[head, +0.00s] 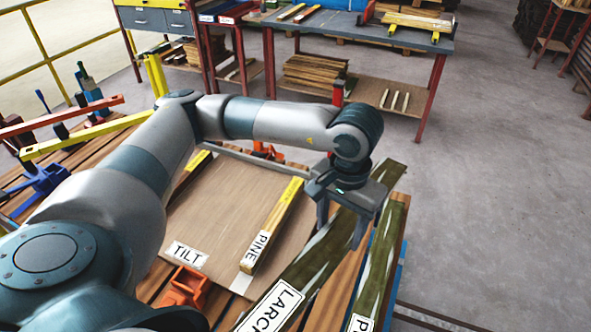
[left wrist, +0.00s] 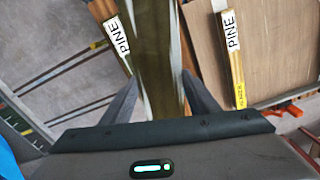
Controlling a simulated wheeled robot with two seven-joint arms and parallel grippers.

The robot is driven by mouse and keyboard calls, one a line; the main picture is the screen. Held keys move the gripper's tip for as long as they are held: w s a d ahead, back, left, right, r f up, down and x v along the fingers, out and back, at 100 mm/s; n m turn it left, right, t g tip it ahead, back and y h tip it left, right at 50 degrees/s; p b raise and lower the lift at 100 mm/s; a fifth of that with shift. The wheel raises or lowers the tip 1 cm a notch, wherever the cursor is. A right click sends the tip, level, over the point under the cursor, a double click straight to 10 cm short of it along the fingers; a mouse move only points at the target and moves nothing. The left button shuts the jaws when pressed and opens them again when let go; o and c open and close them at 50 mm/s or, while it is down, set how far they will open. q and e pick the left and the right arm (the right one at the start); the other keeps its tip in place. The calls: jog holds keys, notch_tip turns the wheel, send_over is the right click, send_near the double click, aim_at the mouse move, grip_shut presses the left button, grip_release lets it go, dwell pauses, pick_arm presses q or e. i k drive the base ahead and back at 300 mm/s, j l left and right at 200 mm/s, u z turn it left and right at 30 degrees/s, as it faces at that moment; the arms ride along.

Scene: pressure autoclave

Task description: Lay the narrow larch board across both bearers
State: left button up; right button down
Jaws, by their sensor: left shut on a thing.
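A dark, streaked board labelled "LARC" (head: 303,264), the larch board, lies slanted at the front right. My left gripper (head: 343,222) is shut across it near its far half. In the left wrist view the larch board (left wrist: 158,50) runs between the two fingers. I cannot tell whether it is clear of what lies beneath. A yellow-topped bearer labelled "PINE" (head: 272,222) lies on a brown panel marked "TILT" (head: 225,205), left of the larch board. A second yellow strip (head: 197,162) at the panel's far left is partly hidden by my arm. My right gripper is out of view.
Another streaked board, its label starting with "P" (head: 381,262), lies just right of the larch board. An orange clamp (head: 187,288) sits at the panel's near edge. Open concrete floor (head: 500,180) is to the right.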

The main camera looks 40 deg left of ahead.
aim_at(214, 209)
jog(key=k+j, duration=0.1)
jog(key=j, duration=0.35)
jog(key=k+j, duration=0.1)
jog(key=j, duration=0.4)
jog(key=k+j, duration=0.1)
jog(key=j, duration=0.35)
jog(key=k+j+u, duration=0.1)
jog(key=j, duration=0.85)
jog(key=k, duration=0.05)
